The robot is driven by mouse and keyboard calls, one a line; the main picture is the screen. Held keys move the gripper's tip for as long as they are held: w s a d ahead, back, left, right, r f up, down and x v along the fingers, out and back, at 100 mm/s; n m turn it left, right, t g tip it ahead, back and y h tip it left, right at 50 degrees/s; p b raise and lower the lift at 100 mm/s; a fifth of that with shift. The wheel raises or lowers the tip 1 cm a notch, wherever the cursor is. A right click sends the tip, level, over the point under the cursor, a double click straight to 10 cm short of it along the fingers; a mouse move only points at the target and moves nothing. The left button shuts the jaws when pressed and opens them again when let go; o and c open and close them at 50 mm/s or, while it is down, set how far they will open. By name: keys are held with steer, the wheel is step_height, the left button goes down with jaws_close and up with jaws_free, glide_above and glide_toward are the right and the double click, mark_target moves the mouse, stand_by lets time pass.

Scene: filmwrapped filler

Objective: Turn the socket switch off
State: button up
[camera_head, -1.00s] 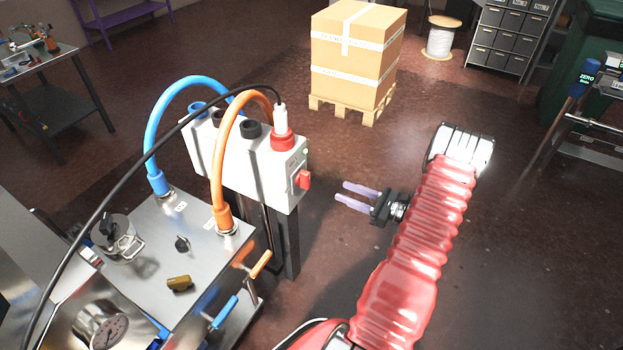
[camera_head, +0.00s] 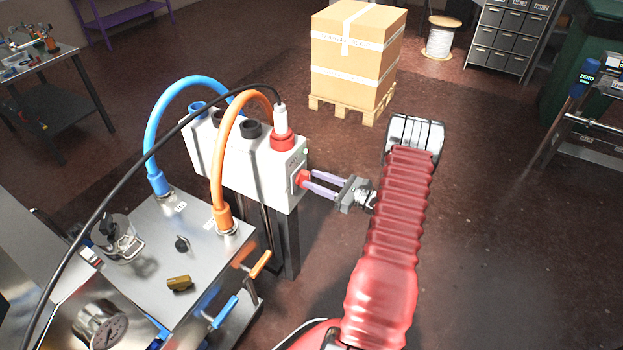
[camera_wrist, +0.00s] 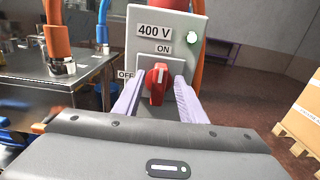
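The white socket box (camera_head: 240,160) stands on a dark post beside the metal cabinet. Its red rotary switch (camera_wrist: 156,84) is on the box's end face, with "ON" above it and "OFF" to its left. The switch's white mark points up toward ON, and a lamp (camera_wrist: 192,39) at upper right glows pale green. My gripper (camera_head: 307,183) is at the switch, its two pale fingers apart on either side of the knob. In the wrist view my gripper (camera_wrist: 156,92) has the knob between its fingers. I cannot tell whether the fingers touch it.
A red plug (camera_head: 283,138) with a black cable sits on top of the box. Blue (camera_head: 150,140) and orange (camera_head: 218,160) hoses arch nearby to the metal cabinet (camera_head: 150,235). A carton on a pallet (camera_head: 355,55) stands behind. The floor right of my arm is clear.

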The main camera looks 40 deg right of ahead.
steer(key=shift+x, duration=1.05)
steer(key=shift+c, duration=0.7)
steer(key=shift+d, duration=0.15)
jaws_close()
